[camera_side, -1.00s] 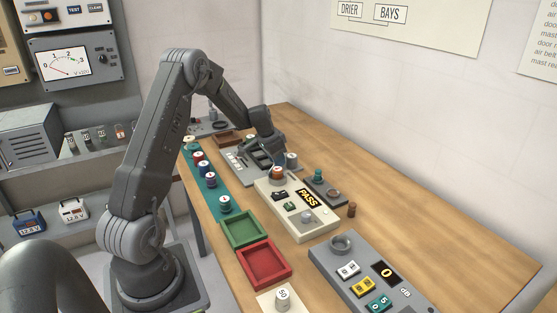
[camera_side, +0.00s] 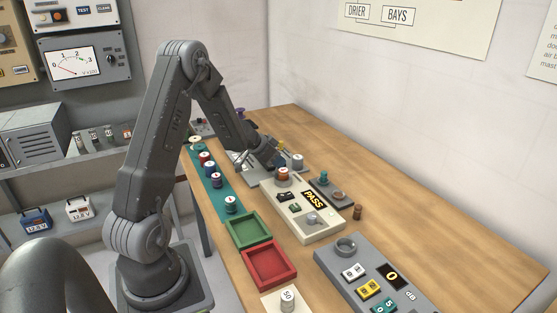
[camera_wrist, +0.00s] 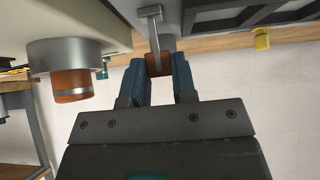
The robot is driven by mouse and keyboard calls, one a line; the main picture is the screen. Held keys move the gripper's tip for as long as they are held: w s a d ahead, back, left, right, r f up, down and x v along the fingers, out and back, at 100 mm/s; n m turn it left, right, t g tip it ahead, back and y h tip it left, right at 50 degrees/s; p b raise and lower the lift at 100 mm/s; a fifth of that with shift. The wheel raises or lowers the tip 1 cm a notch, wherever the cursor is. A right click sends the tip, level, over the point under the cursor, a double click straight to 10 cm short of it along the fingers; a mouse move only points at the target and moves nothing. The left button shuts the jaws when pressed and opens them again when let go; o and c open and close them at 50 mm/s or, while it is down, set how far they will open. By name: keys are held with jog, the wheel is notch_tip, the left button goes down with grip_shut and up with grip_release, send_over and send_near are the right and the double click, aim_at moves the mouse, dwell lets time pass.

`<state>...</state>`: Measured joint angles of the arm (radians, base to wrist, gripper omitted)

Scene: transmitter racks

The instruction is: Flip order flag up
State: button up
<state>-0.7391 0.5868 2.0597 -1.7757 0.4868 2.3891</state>
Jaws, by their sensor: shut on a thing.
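In the wrist view my gripper (camera_wrist: 158,68) has its two blue fingers closed on a small orange-brown piece (camera_wrist: 158,66) beside a thin grey upright bar (camera_wrist: 152,32). This piece looks like the order flag; the fingers hide its sides, so I cannot tell its exact tilt. The arm and gripper hide most of that panel and the flag there.
A cream tester (camera_side: 318,232) with a PASS display and an orange-brown capped knob (camera_side: 283,174) stands just nearer than my gripper. A white-topped cylinder (camera_side: 298,161) is close on the right. Green (camera_side: 249,230) and red (camera_side: 270,265) trays lie nearer. The bench's right side is clear.

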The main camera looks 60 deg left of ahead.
jog(key=shift+s+t, duration=0.45)
jog(key=shift+t, duration=0.4)
jog(key=shift+s+t, duration=0.4)
jog(key=shift+t, duration=0.45)
jog(key=o, duration=0.6)
jog(key=shift+o, duration=0.2)
jog(key=shift+s, duration=0.15)
jog(key=s+r, duration=0.2)
jog(key=shift+s+r, duration=0.2)
jog(key=shift+r, duration=0.1)
notch_tip(320, 180, up, 6)
jog(key=shift+f, duration=0.1)
